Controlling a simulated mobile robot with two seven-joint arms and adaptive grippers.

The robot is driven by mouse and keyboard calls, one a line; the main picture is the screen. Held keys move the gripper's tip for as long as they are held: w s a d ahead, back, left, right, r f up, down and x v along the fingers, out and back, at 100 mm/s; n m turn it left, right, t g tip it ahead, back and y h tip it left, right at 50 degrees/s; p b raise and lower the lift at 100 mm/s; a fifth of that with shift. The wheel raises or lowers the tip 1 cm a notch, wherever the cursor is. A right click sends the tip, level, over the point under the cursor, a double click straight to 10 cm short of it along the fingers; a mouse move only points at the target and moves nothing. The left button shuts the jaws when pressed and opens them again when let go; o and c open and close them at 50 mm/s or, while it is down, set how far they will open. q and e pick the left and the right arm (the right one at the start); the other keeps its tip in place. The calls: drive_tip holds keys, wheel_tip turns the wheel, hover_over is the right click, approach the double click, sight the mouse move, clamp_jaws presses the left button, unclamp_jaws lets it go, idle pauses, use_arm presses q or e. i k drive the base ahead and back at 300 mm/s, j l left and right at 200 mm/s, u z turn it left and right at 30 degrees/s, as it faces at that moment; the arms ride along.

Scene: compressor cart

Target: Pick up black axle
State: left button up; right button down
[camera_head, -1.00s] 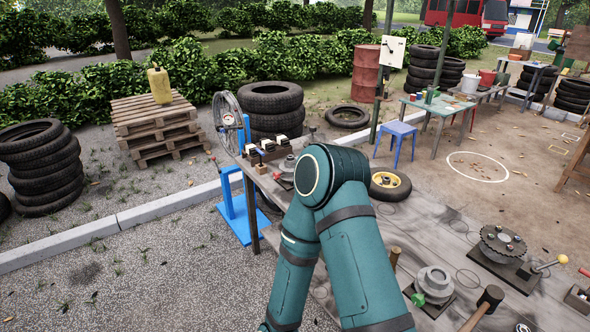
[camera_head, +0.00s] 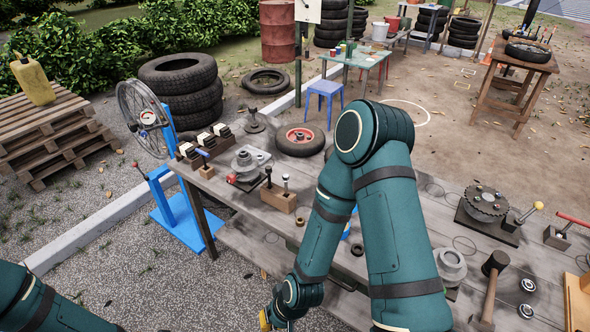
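Two slim upright pins with dark shafts and pale tips stand in a wooden block (camera_head: 278,197) on the grey workbench (camera_head: 255,240). One of them (camera_head: 286,183) may be the black axle, but they are too small to tell for sure. My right arm crosses the middle of the view, just right of the block, and bends down to the bottom edge. Its wrist shows there, in front of the bench, but its fingers cannot be made out. My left arm shows only as a piece at the lower left corner; its gripper is outside the picture.
A blue stand with a spoked wheel (camera_head: 143,118) is at the bench's left end. A grey hub (camera_head: 247,166) sits behind the block. A mallet (camera_head: 493,264) and a toothed disc (camera_head: 485,201) lie to the right.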

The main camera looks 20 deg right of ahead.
sight(268, 168)
drive_tip(key=i+j+z, duration=0.1)
drive_tip(key=z, duration=0.3)
drive_tip(key=i+j+z, duration=0.25)
drive_tip(key=z, duration=0.15)
drive_tip(key=i+j+z, duration=0.15)
drive_tip(key=z, duration=0.2)
